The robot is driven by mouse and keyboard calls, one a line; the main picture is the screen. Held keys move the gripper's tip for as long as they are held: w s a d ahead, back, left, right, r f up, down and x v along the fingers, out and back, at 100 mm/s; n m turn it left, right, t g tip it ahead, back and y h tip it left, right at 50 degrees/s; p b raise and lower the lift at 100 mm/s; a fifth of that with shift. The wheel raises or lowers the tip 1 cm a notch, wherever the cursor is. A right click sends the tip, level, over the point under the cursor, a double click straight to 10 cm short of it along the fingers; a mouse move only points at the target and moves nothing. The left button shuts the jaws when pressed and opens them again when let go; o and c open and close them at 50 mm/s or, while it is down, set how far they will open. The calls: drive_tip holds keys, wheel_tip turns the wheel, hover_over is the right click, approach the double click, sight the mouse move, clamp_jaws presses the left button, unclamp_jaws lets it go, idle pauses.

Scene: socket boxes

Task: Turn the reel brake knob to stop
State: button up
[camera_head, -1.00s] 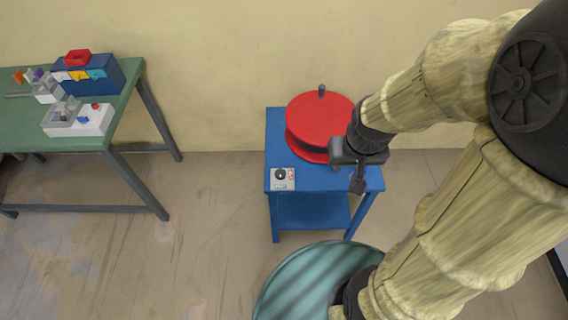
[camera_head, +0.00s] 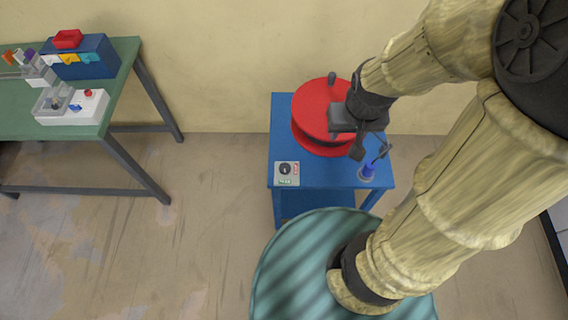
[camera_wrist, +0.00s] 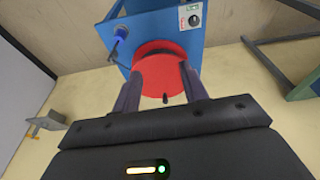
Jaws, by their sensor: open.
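The reel brake knob (camera_head: 286,169) is a small dark round knob on a pale panel (camera_head: 286,181) at the front left corner of the blue table. In the wrist view the knob (camera_wrist: 194,20) shows near the top, with a green and a red mark beside it. A red reel (camera_head: 315,108) lies on the same table, with a dark handle peg standing up from it. My gripper (camera_head: 357,140) is open and empty, above the right side of the reel, apart from the knob. In the wrist view its fingers (camera_wrist: 163,92) show in front of the red reel (camera_wrist: 160,62).
A blue cylinder with a dark lever (camera_head: 368,171) stands at the blue table's (camera_head: 330,183) right front. A green table (camera_head: 122,75) at left bears a blue box (camera_head: 92,58) and a white box (camera_head: 90,112). Open floor lies between the tables.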

drive_tip(key=shift+o, duration=1.3)
drive_tip(key=shift+f, duration=0.2)
drive_tip(key=m+g+b, duration=0.3)
drive_tip(key=m+b, duration=0.7)
drive_tip(key=b, duration=0.8)
hover_over(285, 167)
wheel_tip(285, 167, down, 20)
drive_tip(key=shift+f, duration=0.25)
wheel_tip(285, 167, down, 17)
drive_tip(key=b, duration=0.2)
drive_tip(key=shift+w+d+b, duration=0.1)
drive_tip(key=shift+d+b, duration=0.05)
drive_tip(key=shift+b, duration=0.2)
drive_tip(key=shift+a+f, duration=0.2)
drive_tip(key=shift+f, duration=0.05)
drive_tip(key=shift+n, duration=0.3)
drive_tip(key=c, duration=1)
